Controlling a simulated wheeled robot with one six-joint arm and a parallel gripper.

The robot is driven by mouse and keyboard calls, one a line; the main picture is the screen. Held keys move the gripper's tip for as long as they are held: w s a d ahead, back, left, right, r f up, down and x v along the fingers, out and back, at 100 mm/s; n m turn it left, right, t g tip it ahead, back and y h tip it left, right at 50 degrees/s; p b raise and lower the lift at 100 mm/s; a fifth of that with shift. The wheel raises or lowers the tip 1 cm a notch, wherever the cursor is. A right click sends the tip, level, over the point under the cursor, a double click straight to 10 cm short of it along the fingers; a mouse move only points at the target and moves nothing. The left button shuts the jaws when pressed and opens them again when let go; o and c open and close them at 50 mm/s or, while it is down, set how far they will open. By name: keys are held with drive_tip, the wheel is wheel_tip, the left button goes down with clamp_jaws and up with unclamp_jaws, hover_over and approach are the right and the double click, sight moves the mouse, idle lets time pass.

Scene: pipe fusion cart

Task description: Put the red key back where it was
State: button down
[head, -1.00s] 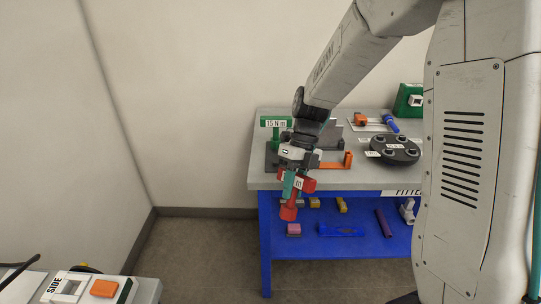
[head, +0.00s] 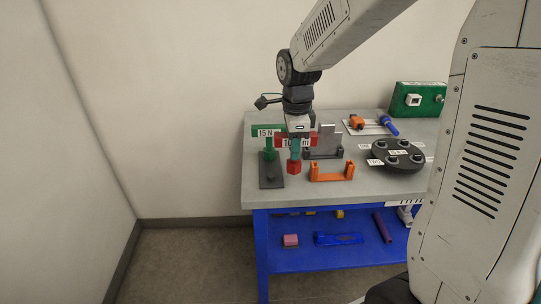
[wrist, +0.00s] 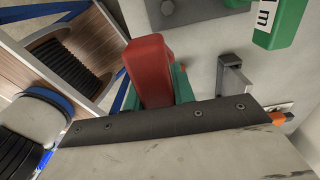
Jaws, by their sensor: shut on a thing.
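The red key (head: 307,139) is T-shaped, with a white label on its crossbar and a red lower end. My gripper (head: 295,152) is shut on it and holds it roughly upright over the left part of the bench. In the wrist view the red key (wrist: 148,70) shows close up between the green fingers (wrist: 182,85). Its lower end looks near the bench top; I cannot tell whether it touches. A green key (head: 268,133) marked 15 N stands on a dark base just left of it. A dark holder with a grey upright plate (head: 328,138) is just behind and right.
An orange two-post holder (head: 332,175) stands right of the red key, near the front edge. A round black plate with bolts (head: 398,156) and a green box (head: 418,98) are farther right. The grey bench top (head: 350,195) is clear along its front edge.

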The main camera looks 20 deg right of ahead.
drive_tip(key=shift+w+a+f, duration=1.05)
drive_tip(key=shift+w+a, duration=0.05)
drive_tip(key=shift+a, duration=0.1)
drive_tip(key=shift+w+a+f, duration=1)
drive_tip(key=shift+w+a, duration=0.1)
drive_tip(key=shift+a, duration=0.1)
drive_tip(key=shift+f, duration=0.1)
drive_tip(key=shift+f, duration=0.5)
drive_tip(key=c, duration=1.2)
unclamp_jaws()
drive_tip(key=shift+o, duration=0.2)
